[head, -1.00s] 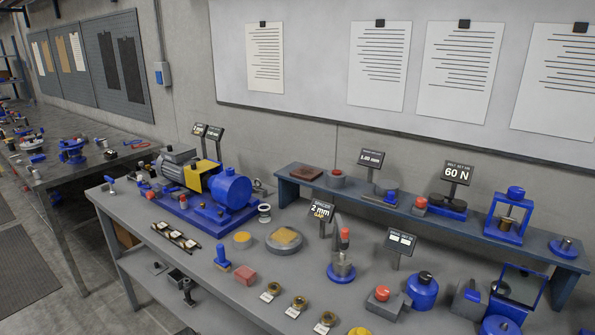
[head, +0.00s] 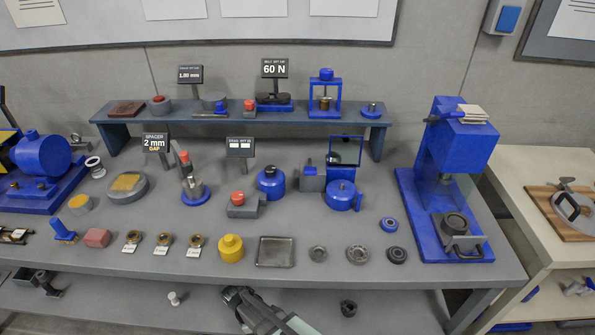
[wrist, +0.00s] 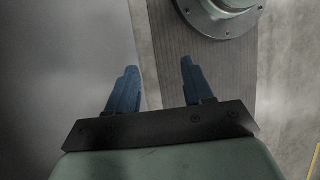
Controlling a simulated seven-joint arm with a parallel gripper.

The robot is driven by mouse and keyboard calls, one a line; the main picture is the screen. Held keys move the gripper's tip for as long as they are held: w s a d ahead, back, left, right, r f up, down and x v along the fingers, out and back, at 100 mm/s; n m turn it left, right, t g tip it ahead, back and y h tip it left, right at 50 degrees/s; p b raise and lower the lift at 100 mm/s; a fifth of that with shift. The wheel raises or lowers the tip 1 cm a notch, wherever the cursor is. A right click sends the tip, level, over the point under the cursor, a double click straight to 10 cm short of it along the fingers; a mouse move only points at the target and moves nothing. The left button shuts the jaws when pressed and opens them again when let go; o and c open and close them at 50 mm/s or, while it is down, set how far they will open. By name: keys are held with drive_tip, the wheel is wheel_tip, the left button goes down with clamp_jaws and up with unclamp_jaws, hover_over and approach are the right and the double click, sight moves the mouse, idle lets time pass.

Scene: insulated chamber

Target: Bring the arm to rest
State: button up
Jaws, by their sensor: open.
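My gripper (wrist: 157,78) shows in the wrist view with two blue fingers standing apart. It is open, and nothing is between the fingers. Below the fingers are a plain grey surface and a ribbed dark strip. In the head view, a dark and grey-green part of my arm (head: 262,312) shows at the bottom edge, in front of the workbench (head: 330,225). I cannot make out the fingertips there.
The workbench carries a blue press (head: 452,160), a yellow weight-like piece (head: 231,249), a square metal tray (head: 276,252) and several small parts. A raised shelf (head: 235,115) stands at the back. A pale table (head: 540,215) is at the right.

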drive_tip(key=s+d+f+m+g+y, duration=0.1)
drive_tip(key=s+d+f+m, duration=0.1)
drive_tip(key=s+d+m, duration=0.3)
drive_tip(key=s+d+f+m+g+y, duration=0.2)
drive_tip(key=s+d+m, duration=0.3)
drive_tip(key=d, duration=0.9)
drive_tip(key=s+d+f+m+g+y, duration=0.1)
drive_tip(key=s+d+m, duration=0.4)
drive_tip(key=d+m, duration=0.3)
drive_tip(key=shift+s+d+f+m+y, duration=0.15)
drive_tip(key=shift+d+f+m+y, duration=0.2)
drive_tip(key=shift+d, duration=0.55)
